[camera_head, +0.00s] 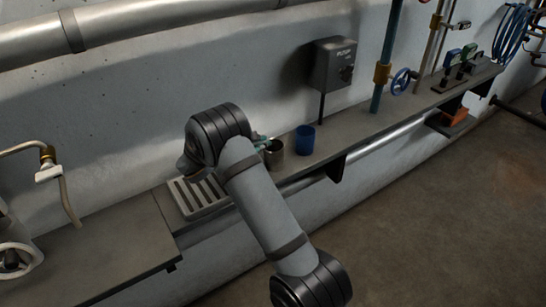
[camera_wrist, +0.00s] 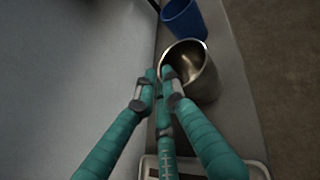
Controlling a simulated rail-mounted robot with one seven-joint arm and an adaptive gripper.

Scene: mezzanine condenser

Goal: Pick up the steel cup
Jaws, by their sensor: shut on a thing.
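The steel cup (camera_head: 276,158) is a shiny grey metal cup, upright at the ledge beside the blue cup. In the wrist view the steel cup (camera_wrist: 202,82) appears large, its open mouth facing the camera. My gripper (camera_wrist: 160,74) has teal fingers that close together on the cup's rim at its left side. In the head view only a bit of my gripper (camera_head: 262,141) shows at the cup's left, the rest hidden by my arm. I cannot tell whether the cup's base touches the ledge.
A blue cup (camera_head: 305,140) stands just right of the steel cup, also in the wrist view (camera_wrist: 184,20). A slotted tray (camera_head: 190,198) lies to the left. The wall runs behind the ledge (camera_head: 345,135). A grey box (camera_head: 335,64) hangs on the wall.

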